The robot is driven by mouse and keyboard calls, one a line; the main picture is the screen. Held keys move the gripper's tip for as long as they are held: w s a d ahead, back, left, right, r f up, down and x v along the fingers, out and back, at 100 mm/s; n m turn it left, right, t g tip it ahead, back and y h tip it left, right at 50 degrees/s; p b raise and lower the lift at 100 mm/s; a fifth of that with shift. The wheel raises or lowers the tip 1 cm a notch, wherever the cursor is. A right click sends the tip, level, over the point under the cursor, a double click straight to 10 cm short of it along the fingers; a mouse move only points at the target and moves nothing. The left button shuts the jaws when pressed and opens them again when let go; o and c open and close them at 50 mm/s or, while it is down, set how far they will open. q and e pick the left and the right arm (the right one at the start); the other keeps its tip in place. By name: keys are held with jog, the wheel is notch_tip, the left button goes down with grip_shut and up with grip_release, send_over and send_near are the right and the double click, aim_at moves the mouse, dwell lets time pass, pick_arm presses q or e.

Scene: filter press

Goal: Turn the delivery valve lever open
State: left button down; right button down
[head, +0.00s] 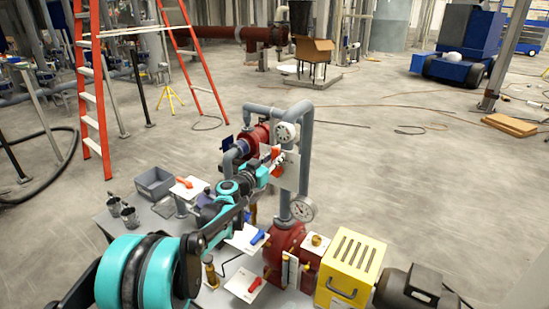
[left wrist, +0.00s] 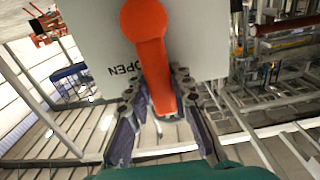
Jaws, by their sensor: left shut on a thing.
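The delivery valve lever is red-orange and sits on a white plate. In the left wrist view the lever (left wrist: 150,60) hangs from a round hub at the top, its handle running down between my fingers. The white plate (left wrist: 90,50) carries the word OPEN, which reads upside down. My left gripper (left wrist: 160,105) is shut on the handle, one finger on each side of its lower end. In the head view my left gripper (head: 267,166) is at the grey upright pipes, and only a little of the red lever (head: 276,152) shows there. My right gripper is not in view.
Around my arm stand other plates with an orange lever (head: 186,183), a blue lever (head: 257,237) and a red lever (head: 254,286). A pressure gauge (head: 302,209), grey pipe (head: 304,150) and yellow box (head: 350,262) are close on the right. A grey bin (head: 154,184) stands left.

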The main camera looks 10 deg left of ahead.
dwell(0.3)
pick_arm(q)
jog(key=c, duration=1.3)
grip_release()
jog(key=shift+d, duration=0.1)
jog(key=v, duration=1.2)
